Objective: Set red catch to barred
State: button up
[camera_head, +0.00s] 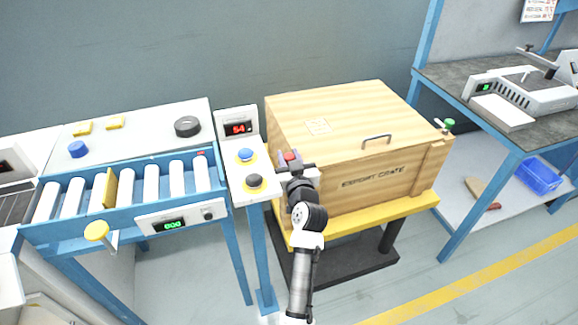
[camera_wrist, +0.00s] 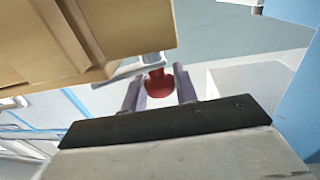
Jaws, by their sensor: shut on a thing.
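The red catch (camera_head: 290,155) sits at the left front corner of the wooden export crate (camera_head: 345,110). In the wrist view the red catch (camera_wrist: 159,86) shows as a rounded red piece on a pale metal bar beside the crate's edge. My gripper (camera_head: 294,167) is at the catch, its arm reaching up from below. In the wrist view my gripper (camera_wrist: 158,88) has one finger on each side of the red piece and is shut on it. The fingers hide part of the catch in the head view, and I cannot read its setting.
A pedestal panel with a blue button (camera_head: 245,154), a black button (camera_head: 254,181) and a red display (camera_head: 238,128) stands close left of my gripper. A roller conveyor (camera_head: 130,190) lies further left. A green knob (camera_head: 449,124) is at the crate's right corner. A workbench (camera_head: 470,85) stands right.

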jog(key=shift+d+f+n+g+y+b, duration=0.15)
jog(key=shift+n+g+y+b, duration=0.35)
jog(key=shift+n+y+b, duration=0.95)
jog(key=n+g+y+b, duration=0.1)
jog(key=y+b, duration=0.1)
jog(key=b, duration=0.2)
jog(key=shift+a+r+g+y, duration=0.2)
jog(key=shift+r+g+y, duration=0.1)
jog(key=shift+y, duration=0.25)
jog(key=o, duration=1)
jog(key=shift+f, duration=0.1)
jog(key=shift+d, duration=0.1)
jog(key=b+v, duration=0.2)
jog(key=v, duration=1.1)
jog(key=shift+s+d+b, duration=0.15)
jog(key=shift+s+b, duration=0.2)
jog(key=shift+b, duration=0.05)
